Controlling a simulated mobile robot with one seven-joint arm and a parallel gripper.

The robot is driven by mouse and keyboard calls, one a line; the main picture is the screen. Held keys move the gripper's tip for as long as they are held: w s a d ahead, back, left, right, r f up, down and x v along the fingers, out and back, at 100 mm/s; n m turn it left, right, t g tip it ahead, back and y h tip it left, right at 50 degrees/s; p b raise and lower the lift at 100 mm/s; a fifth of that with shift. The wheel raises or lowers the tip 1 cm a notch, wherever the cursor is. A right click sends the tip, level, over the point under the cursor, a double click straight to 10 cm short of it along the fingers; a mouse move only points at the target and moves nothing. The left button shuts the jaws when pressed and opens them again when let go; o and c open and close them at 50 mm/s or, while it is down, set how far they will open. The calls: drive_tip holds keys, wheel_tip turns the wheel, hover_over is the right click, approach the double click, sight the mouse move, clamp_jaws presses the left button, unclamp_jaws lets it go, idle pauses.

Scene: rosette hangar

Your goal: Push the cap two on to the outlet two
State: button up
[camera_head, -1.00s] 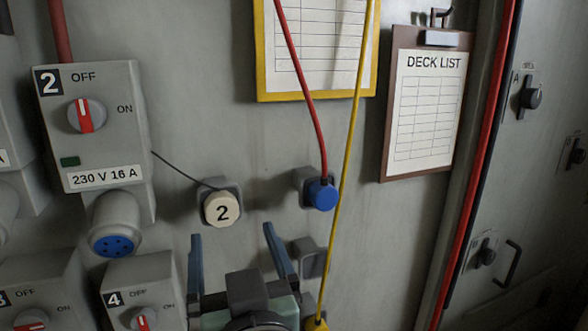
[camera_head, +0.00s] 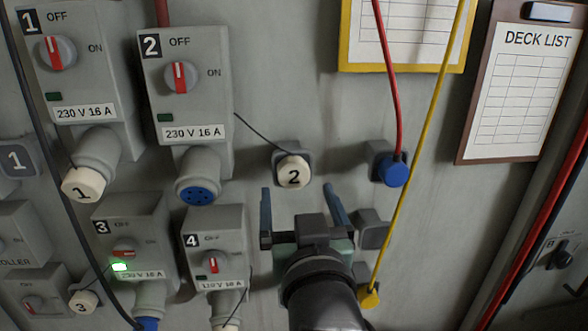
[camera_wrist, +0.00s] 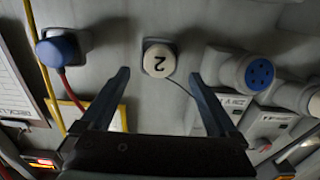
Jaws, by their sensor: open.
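Cap two (camera_head: 293,172) is a cream round cap marked 2, seated on a grey wall holder and tied by a thin dark cord to the number 2 switch box (camera_head: 183,85). In the wrist view the cap (camera_wrist: 159,61) shows upside down, ahead of and between my fingers. Outlet two (camera_head: 197,187) is the blue socket face with dark holes under that box, uncovered and left of the cap. It also shows at the right in the wrist view (camera_wrist: 259,72). My gripper (camera_head: 299,196) is open and empty, just below the cap in the head view and apart from it.
A blue plug (camera_head: 393,171) on a red cable sits in a holder right of the cap. A yellow cable (camera_head: 421,135) hangs beside it. Boxes 3 (camera_head: 130,240) and 4 (camera_head: 214,243) stand below outlet two. Bare wall lies between outlet and cap.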

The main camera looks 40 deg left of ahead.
sight(295, 177)
drive_tip(key=shift+x, duration=2.75)
drive_tip(key=shift+c, duration=0.3)
clamp_jaws()
drive_tip(key=shift+d, duration=0.1)
drive_tip(key=shift+v, duration=2.9)
